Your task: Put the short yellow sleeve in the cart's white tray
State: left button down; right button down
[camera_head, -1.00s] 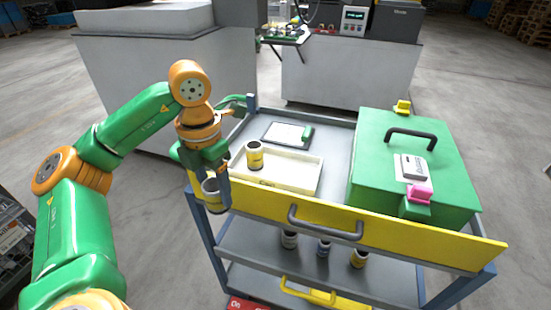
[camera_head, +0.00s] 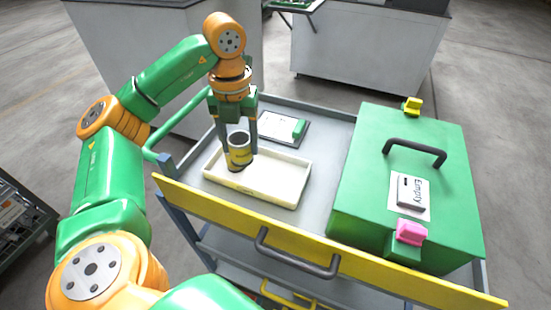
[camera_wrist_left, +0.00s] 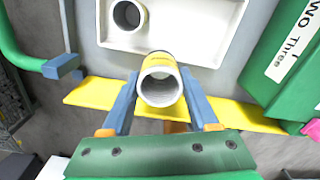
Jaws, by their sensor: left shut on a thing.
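My left gripper (camera_head: 237,138) is shut on a yellow sleeve (camera_head: 239,144) with a grey open rim. It holds the sleeve upright at the left part of the cart's white tray (camera_head: 278,198). In the left wrist view the held sleeve (camera_wrist_left: 160,82) sits between the fingers, overlapping the tray's near rim (camera_wrist_left: 190,55). A second sleeve (camera_wrist_left: 128,14) stands inside the tray in that view; in the head view it is largely hidden behind the held one. I cannot tell how high the held sleeve is above the tray floor. My right gripper is not in view.
A green box (camera_head: 400,170) with a black handle and an "Empty" label fills the cart's right side. A clipboard (camera_head: 285,128) lies behind the tray. A yellow front panel (camera_head: 210,210) with a dark handle (camera_head: 295,255) edges the cart. The tray's right part is clear.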

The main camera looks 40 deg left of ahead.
pick_arm(q)
jog(key=w+d+f+p, duration=0.1)
jog(key=w+f, duration=0.1)
jog(key=f, duration=0.1)
jog(key=w+d+f+p, duration=0.1)
jog(key=w+d+f, duration=0.1)
jog(key=f, duration=0.1)
jog(key=w+d+f+p, duration=0.1)
jog(key=w+d+f, duration=0.1)
jog(key=w+f, duration=0.1)
jog(key=shift+d+f, duration=0.2)
jog(key=shift+f, duration=0.6)
jog(key=shift+f, duration=0.2)
jog(key=shift+c, duration=0.7)
grip_release()
